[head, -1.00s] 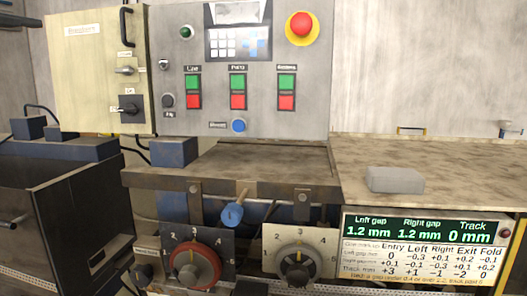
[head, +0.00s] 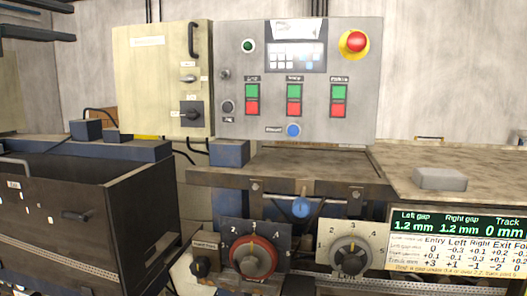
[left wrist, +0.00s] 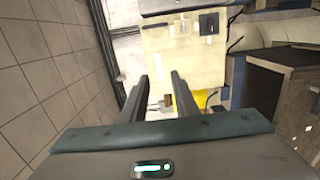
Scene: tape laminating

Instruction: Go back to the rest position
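My left gripper (head: 72,21) shows at the top left of the head view, high above the dark bin, with its two dark fingers apart and nothing between them. In the left wrist view the fingers of my left gripper (left wrist: 161,78) also stand apart, with the cream cabinet beyond them. My right gripper is in neither view. The machine's control panel (head: 296,85) stands in the middle, with a red emergency button (head: 355,42). Below it are a red-ringed dial (head: 254,257), a black dial (head: 351,257) and a blue-ended knob (head: 302,207).
A cream cabinet (head: 160,75) stands left of the panel. A dark open bin (head: 85,215) is at the lower left. A grey block (head: 440,179) lies on the right worktop (head: 480,165), above a gap display (head: 455,224). The air before the panel is clear.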

